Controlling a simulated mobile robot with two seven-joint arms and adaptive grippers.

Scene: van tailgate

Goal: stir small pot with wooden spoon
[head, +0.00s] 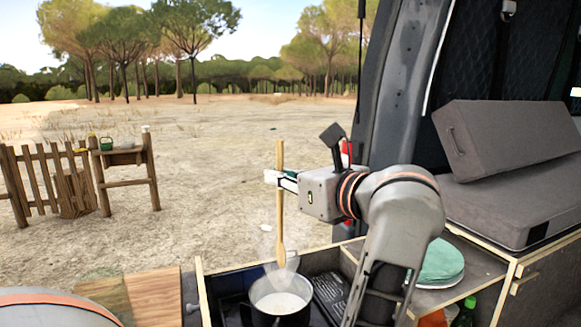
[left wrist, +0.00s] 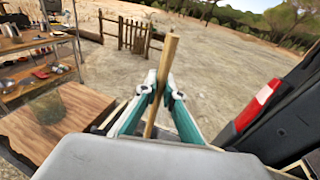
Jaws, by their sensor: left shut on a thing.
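The wooden spoon (head: 280,220) hangs nearly upright, its bowl end down. My left gripper (head: 280,179) is shut on the upper part of its handle. In the left wrist view the handle (left wrist: 165,65) stands between the teal fingers of the left gripper (left wrist: 163,92), leaning slightly. The small pot (head: 281,311) is dark outside and holds something whitish, with faint steam above. My right gripper is in neither view.
The pot stands in a wood-edged kitchen box with a dark grate (head: 332,292) beside it. A wooden board (head: 155,296) lies to the left. A round green-topped thing (head: 441,262) and a green bottle (head: 466,312) are right of my arm. Grey cushions (head: 510,140) fill the van.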

